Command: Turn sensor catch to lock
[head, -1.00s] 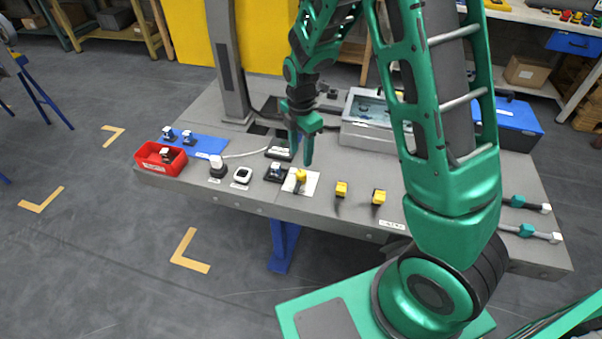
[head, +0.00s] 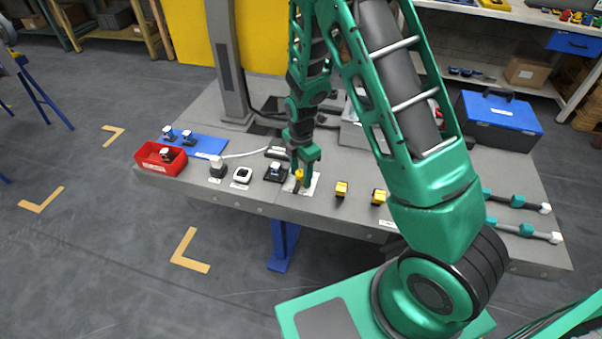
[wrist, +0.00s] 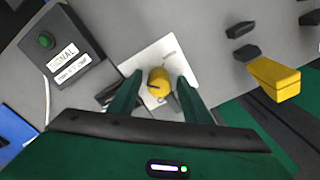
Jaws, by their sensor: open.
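The sensor catch shows in the wrist view as a round yellow knob (wrist: 159,82) with a dark line across it, on a white plate (wrist: 160,53). In the head view the white plate (head: 313,184) lies near the bench's front edge, and the yellow knob (head: 299,175) is partly hidden by my fingers. My gripper (wrist: 157,97) is open, with one green finger on each side of the knob. Whether the fingers touch the knob cannot be told. In the head view my gripper (head: 302,178) points down over the plate.
A dark box labelled SIGNAL with a green button (wrist: 46,40) stands left of the plate. Yellow blocks (head: 341,189) stand to the right. A black-based device (head: 276,172) sits close on the left. A red bin (head: 160,160) and a blue toolbox (head: 500,122) are farther off.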

